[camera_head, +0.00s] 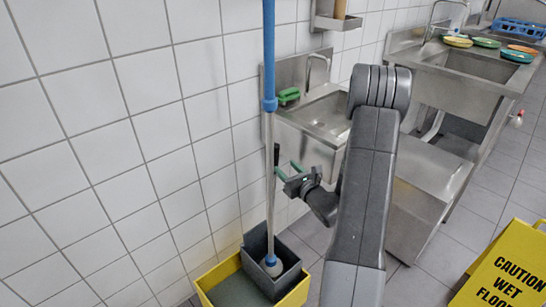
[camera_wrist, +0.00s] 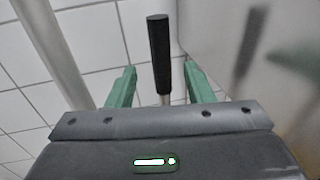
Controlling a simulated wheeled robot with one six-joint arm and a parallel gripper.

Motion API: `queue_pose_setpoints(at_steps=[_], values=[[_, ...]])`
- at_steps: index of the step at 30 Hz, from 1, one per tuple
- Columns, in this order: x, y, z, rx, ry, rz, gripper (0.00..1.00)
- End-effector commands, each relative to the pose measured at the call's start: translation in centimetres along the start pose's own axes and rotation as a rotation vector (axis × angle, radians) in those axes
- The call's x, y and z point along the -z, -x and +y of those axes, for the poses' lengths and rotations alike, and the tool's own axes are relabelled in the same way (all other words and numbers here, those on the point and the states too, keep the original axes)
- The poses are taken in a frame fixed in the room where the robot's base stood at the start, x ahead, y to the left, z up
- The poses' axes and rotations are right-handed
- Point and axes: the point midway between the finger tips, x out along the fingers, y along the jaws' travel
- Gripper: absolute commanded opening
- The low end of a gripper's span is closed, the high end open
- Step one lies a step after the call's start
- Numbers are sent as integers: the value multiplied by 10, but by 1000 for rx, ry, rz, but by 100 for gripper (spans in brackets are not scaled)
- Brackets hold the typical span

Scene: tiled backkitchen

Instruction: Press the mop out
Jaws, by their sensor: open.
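The mop (camera_head: 270,185) stands upright with a blue and metal pole. Its head (camera_head: 273,266) sits in the grey wringer (camera_head: 257,245) on the yellow bucket (camera_head: 225,272). The wringer's lever has a black grip (camera_head: 277,153) beside the pole; the grip also shows in the wrist view (camera_wrist: 160,55). My gripper (camera_head: 287,170) has green fingers and is open at the lever. In the wrist view the gripper (camera_wrist: 160,68) has the lever between its fingers, with gaps on both sides. The mop pole (camera_wrist: 52,45) passes left of the fingers there. The lever's lower part is hidden.
A tiled wall (camera_head: 120,130) stands close on the left. A steel hand sink (camera_head: 325,112) with a green item (camera_head: 289,95) is behind my gripper. A long sink counter with plates (camera_head: 486,43) is at right. A yellow wet-floor sign (camera_head: 508,270) stands front right.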

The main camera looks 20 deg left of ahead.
Motion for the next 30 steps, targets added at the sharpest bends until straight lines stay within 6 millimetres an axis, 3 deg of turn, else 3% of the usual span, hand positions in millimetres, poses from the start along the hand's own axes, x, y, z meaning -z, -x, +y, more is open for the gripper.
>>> queue_pose_setpoints(at_steps=[6,12,25,30], values=[[0,-47,1,-3,2,-2,47],[0,-74,0,-1,0,-1,47],[0,-83,0,1,0,-1,47],[0,-83,0,1,0,-1,14]])
